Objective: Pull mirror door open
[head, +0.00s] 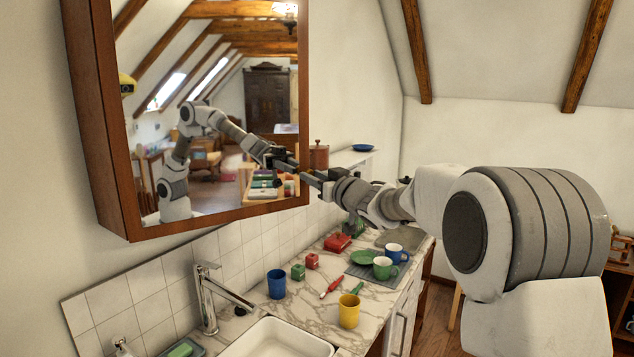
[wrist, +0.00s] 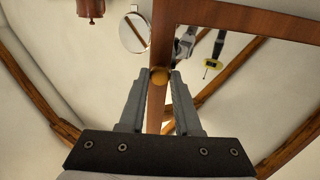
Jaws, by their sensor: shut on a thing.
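The mirror door (head: 215,120) has a wooden frame and hangs on a wall cabinet (head: 98,120) above the sink. It looks flush with the cabinet, with no clear gap. My gripper (head: 305,173) is at the lower right part of the door's frame in the head view. In the wrist view, a small round golden-brown knob (wrist: 159,77) on the wooden frame (wrist: 160,40) sits between the fingertips, and my gripper (wrist: 160,73) is shut on it. In the head view the knob is hidden by the gripper.
Below are a marble counter (head: 260,300), a sink (head: 280,340) and a tall faucet (head: 207,295). A blue cup (head: 276,283), a yellow mug (head: 349,311) and other dishes stand on the counter. The air in front of the mirror is clear except for my arm.

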